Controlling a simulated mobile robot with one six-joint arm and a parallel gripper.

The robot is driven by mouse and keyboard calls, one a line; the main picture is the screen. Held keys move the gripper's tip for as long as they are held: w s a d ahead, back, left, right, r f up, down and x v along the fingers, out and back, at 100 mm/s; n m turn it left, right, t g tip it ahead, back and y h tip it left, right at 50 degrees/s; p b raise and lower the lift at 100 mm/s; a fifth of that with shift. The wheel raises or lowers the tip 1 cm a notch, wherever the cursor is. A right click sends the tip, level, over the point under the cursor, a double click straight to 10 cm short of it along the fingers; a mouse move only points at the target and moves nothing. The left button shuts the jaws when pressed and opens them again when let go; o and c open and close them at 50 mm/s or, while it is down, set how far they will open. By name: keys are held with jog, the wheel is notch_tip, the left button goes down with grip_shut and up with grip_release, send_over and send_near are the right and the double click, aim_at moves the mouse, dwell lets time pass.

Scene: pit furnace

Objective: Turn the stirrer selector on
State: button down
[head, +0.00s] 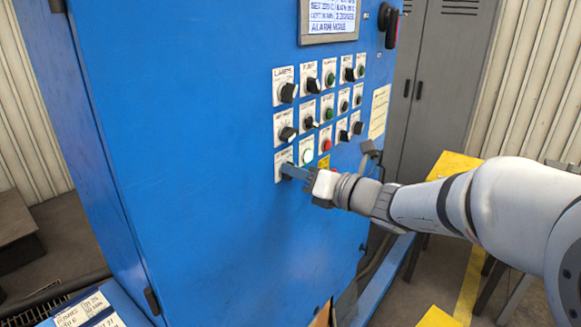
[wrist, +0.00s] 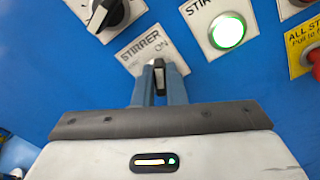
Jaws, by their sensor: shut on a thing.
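The stirrer selector is a small black knob (wrist: 159,77) on a white plate (wrist: 145,54) marked STIRRER and ON, on the blue panel. In the wrist view my gripper (wrist: 159,88) has its two blue-grey fingers on either side of the knob, shut on it. The knob's visible part points nearly straight up in that picture; the plate looks tilted. In the head view my gripper (head: 289,171) reaches in from the right to the lowest left plate (head: 281,157) and hides most of the knob.
A lit green button (wrist: 228,31) on a plate partly reading STIR is up and right of the knob. Another black selector (wrist: 108,13) is above left. A red stop button (wrist: 315,60) with a yellow label is at the right edge. Rows of other controls (head: 313,85) are above.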

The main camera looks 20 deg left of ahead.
jog(key=shift+w+d+r, duration=0.1)
jog(key=shift+r, duration=0.05)
jog(key=c, duration=1.6)
grip_release()
jog(key=shift+w+d, duration=0.15)
jog(key=shift+o, duration=0.6)
jog(key=b+v, duration=0.1)
jog(key=v, duration=0.6)
jog(key=shift+s+d, duration=0.25)
jog(key=shift+s, duration=0.05)
